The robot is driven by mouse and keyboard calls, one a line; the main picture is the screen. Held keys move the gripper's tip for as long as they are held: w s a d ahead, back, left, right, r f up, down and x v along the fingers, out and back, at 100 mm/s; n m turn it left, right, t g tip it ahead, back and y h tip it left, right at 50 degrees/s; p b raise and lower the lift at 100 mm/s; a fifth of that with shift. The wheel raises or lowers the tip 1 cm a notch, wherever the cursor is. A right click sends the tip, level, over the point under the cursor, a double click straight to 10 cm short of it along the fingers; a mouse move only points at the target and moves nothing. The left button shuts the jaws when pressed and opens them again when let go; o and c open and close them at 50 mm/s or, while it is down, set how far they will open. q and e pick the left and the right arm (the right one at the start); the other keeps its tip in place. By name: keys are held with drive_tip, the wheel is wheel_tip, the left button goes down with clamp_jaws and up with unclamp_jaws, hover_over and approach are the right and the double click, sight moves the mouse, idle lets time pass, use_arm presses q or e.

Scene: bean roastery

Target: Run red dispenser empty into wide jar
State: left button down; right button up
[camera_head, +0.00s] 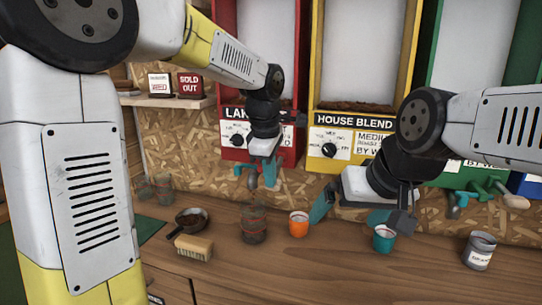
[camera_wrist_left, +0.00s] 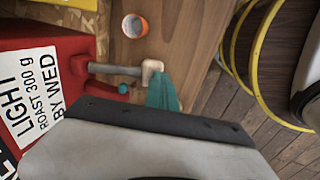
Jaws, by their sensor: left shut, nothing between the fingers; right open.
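The red dispenser (camera_head: 226,60) stands at the back, left of the yellow one; its label side (camera_wrist_left: 70,50) fills the left of the left wrist view. A rod with a pale handle (camera_wrist_left: 152,68) sticks out of its front. My left gripper (camera_head: 266,178) is shut and empty in front of the red dispenser, its teal fingers (camera_wrist_left: 163,95) right beside the handle; contact is unclear. A wide glass jar (camera_head: 254,228) stands on the counter below; its contents are hard to tell. My right gripper (camera_head: 350,212) is open and empty before the yellow dispenser.
A brush (camera_head: 193,249) and a dark pan (camera_head: 190,220) lie left of the jar. The front counter is clear.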

use_arm(q)
drive_tip(key=shift+s+a+f, duration=0.1)
drive_tip(key=shift+f, duration=0.25)
idle(0.5)
